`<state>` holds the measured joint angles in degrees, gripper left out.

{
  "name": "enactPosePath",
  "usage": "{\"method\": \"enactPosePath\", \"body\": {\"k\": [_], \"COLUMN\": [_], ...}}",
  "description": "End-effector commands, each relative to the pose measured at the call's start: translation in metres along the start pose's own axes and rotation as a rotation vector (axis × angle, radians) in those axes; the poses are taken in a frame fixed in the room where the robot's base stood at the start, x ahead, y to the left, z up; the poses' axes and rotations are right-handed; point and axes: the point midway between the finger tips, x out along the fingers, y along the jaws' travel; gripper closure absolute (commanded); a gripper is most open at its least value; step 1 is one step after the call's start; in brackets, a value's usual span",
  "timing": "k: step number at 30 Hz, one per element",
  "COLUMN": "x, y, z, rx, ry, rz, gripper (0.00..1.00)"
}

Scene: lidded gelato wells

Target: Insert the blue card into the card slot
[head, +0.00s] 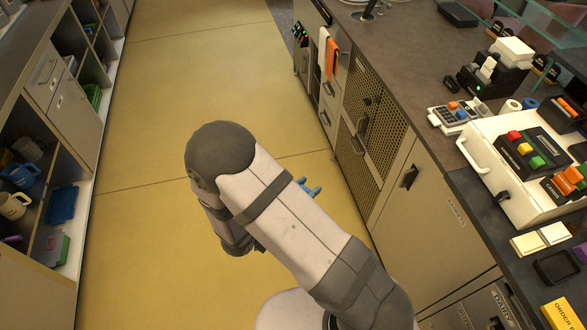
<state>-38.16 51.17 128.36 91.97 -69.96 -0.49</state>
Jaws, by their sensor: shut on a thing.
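My gripper (310,188) shows only as small blue fingertips past the far edge of my arm, over the yellow floor and left of the counter cabinets. The rest of it is hidden behind my arm. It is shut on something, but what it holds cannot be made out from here. I cannot pick out the blue card for certain. No card slot can be told for certain either; a black device with a small green light (490,76) and a grey panel with coloured buttons (455,115) stand on the right counter.
A white case with a black button box (530,152) stands on the right counter (432,86), with a yellow order block (562,314) nearer. Open shelves with mugs (14,205) and a blue flat item (62,205) line the left. The floor aisle (190,80) between is clear.

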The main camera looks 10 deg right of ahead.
Motion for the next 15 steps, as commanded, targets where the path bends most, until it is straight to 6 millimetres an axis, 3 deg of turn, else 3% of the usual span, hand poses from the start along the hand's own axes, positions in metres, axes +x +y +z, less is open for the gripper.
{"method": "enactPosePath", "body": {"k": [8, 15], "x": [0.069, 0.153], "y": [-0.004, 0.013], "z": [-0.033, -0.086], "rx": [0.053, 0.092], "ry": [0.001, 0.002], "rz": [0.132, 0.241], "gripper": [0.9, 0.9]}}
